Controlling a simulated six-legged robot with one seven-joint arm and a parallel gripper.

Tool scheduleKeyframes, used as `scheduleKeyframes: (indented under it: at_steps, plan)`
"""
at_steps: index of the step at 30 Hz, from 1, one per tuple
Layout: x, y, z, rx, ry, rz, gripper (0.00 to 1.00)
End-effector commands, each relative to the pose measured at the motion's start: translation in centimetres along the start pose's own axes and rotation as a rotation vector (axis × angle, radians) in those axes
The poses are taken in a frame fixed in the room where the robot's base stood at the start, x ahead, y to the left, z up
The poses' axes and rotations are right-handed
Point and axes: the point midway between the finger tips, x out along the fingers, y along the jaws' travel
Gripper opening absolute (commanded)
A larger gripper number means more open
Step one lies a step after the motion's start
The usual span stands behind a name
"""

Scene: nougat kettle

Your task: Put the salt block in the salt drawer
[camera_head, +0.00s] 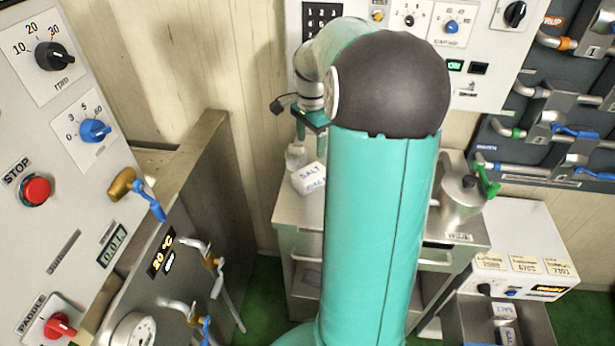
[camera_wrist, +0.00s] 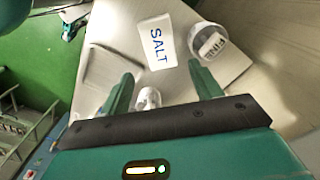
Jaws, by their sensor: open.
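The salt block (camera_head: 309,178) is white with blue lettering and lies on top of the steel cart. In the wrist view the salt block (camera_wrist: 155,42) lies beyond my fingertips, label up. My gripper (camera_head: 312,132) is above the cart's back left part, partly hidden by my arm in the head view. In the wrist view my gripper (camera_wrist: 163,84) has its two green fingers spread apart, with nothing clasped. A grey drawer (camera_head: 541,322) at the lower right stands open, with white blocks marked SALT in it; I take it as the salt drawer.
A round container marked FINE (camera_wrist: 208,42) stands beside the block. A small pale object (camera_wrist: 147,98) shows near my fingers. A steel pot (camera_head: 462,205) stands on the cart's right. The kettle's steel side (camera_head: 205,170) rises at the left, with protruding valves.

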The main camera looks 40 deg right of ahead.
Motion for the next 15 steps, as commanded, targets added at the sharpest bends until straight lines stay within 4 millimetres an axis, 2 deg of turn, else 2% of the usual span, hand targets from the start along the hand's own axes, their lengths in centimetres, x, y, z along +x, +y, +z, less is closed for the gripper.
scheduleKeyframes:
  at_steps: [9,15]
  plan:
    - [6.0,0.2,0.1,-0.003,-0.002,0.003,0.64]
    - [7.8,0.1,0.1,-0.005,0.000,0.001,0.64]
